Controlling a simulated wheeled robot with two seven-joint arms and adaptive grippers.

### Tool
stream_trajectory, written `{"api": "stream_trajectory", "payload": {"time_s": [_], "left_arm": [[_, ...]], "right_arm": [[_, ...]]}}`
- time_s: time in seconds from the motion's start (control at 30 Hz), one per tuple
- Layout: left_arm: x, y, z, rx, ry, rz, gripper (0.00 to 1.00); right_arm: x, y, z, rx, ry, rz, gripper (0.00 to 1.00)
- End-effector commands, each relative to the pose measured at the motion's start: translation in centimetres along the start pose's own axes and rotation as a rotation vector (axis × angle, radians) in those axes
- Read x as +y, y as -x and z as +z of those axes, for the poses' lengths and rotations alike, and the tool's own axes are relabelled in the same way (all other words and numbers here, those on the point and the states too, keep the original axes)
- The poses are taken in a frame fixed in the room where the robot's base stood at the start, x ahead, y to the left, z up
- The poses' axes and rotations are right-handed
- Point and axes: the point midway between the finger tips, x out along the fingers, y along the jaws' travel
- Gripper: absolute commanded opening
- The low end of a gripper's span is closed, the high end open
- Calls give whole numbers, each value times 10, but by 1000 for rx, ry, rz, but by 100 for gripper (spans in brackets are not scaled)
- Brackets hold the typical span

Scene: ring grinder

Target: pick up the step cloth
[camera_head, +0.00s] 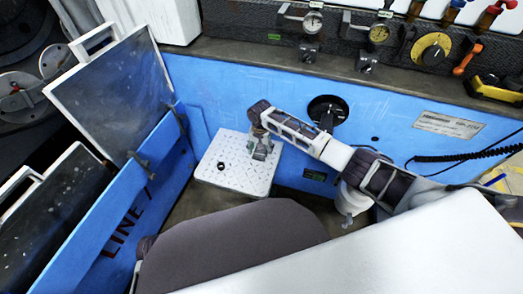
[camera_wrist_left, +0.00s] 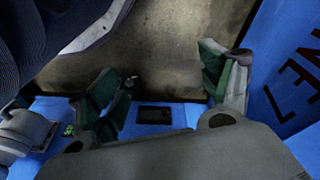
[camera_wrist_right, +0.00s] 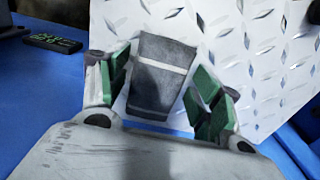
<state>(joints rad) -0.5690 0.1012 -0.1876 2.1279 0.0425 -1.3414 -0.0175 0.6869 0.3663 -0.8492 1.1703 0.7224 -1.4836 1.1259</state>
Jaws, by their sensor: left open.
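The step cloth (camera_wrist_right: 160,75) is a dark grey folded piece with a pale stripe, over the white diamond-plate step (camera_wrist_right: 265,70). In the right wrist view it sits between the green-padded fingers of my right gripper (camera_wrist_right: 163,82). The fingers flank it on both sides; whether they press on it is not clear. In the head view my right gripper (camera_head: 261,150) is low over the step plate (camera_head: 222,177), and the cloth is mostly hidden there. My left gripper (camera_wrist_left: 155,85) is open and empty above the brown floor; it is hidden in the head view.
A blue wall (camera_head: 230,95) stands behind the step, and a blue panel (camera_head: 120,215) marked LINE stands at the left. Gauges (camera_head: 312,22) and a yellow dial (camera_head: 432,48) line the back ledge. A black handle or knob (camera_head: 222,166) shows on the step.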

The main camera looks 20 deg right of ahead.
Motion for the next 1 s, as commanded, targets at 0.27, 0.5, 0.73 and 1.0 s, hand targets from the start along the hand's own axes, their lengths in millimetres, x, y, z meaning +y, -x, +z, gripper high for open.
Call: {"api": "stream_trajectory", "payload": {"time_s": [0.27,0.5,0.73,1.0], "left_arm": [[-1,1,-4,6,-1,-2,79],[-1,1,-4,5,-1,-2,79],[-1,-3,3,-13,0,-4,79],[-4,-20,12,-51,6,-9,79]], "right_arm": [[0,0,0,0,0,0,36],[0,2,0,0,0,0,36],[0,16,0,0,0,-1,36],[0,54,0,0,0,-3,36]]}}
